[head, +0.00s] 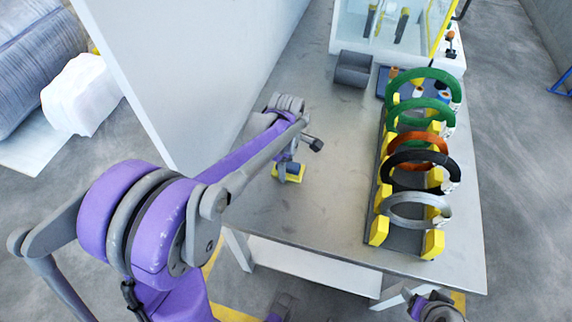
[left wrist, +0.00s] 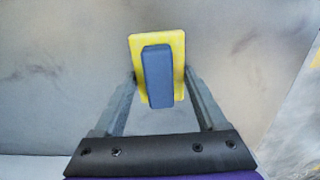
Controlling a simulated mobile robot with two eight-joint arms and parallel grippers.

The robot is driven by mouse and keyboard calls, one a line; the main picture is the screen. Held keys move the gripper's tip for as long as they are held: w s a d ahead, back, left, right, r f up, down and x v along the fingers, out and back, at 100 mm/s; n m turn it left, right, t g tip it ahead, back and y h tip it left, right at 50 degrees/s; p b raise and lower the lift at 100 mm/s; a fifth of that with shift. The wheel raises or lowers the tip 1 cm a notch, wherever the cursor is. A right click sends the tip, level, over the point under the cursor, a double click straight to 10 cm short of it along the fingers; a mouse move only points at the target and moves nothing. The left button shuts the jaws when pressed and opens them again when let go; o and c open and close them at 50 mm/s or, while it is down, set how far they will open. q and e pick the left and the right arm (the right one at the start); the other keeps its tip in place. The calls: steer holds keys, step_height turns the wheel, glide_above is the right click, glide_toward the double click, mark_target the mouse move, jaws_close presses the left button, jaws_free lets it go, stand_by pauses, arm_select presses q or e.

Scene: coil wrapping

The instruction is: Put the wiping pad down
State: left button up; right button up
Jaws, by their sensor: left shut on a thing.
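The wiping pad (head: 293,178) is a yellow block with a dark blue-grey grip on top. It shows in the head view at the left part of the table, and in the left wrist view its yellow base (left wrist: 137,42) is near the middle. My left gripper (head: 285,170) is above the table and shut on the pad's grip, with one finger on each side. The pad is low over the tabletop; I cannot tell whether it touches it. Part of my right arm (head: 438,308) shows at the bottom edge of the head view, but its fingers do not show clearly.
The grey metal table (head: 330,215) is clear around the pad. A rack on the right holds several coils, green, orange, black and grey (head: 408,212). A white panel (head: 190,70) rises at the left.

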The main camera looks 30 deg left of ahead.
arm_select(q)
steer(key=shift+s+d+f+b, duration=0.2)
steer(key=shift+f+b, duration=0.1)
steer(key=shift+f, duration=0.2)
steer(key=o, duration=1.2)
steer(key=shift+o, duration=0.2)
steer(key=shift+r, duration=0.2)
step_height(320, 180, up, 13)
steer(key=p, duration=0.3)
steer(key=s+d+f+m+t, duration=0.1)
steer(key=s+d+f+m, duration=0.1)
steer(key=s+m, duration=0.3)
steer(key=s+d+f+m+t, duration=0.2)
steer(key=s+d+f+m, duration=0.1)
steer(key=s+m, duration=0.3)
steer(key=s+d+f+m+t, duration=0.2)
steer(key=s+m, duration=0.3)
steer(key=m, duration=0.4)
steer(key=shift+s+d+f+m, duration=0.2)
steer(key=shift+s+f+m, duration=0.1)
steer(key=shift+f, duration=0.1)
steer(key=shift+w, duration=0.1)
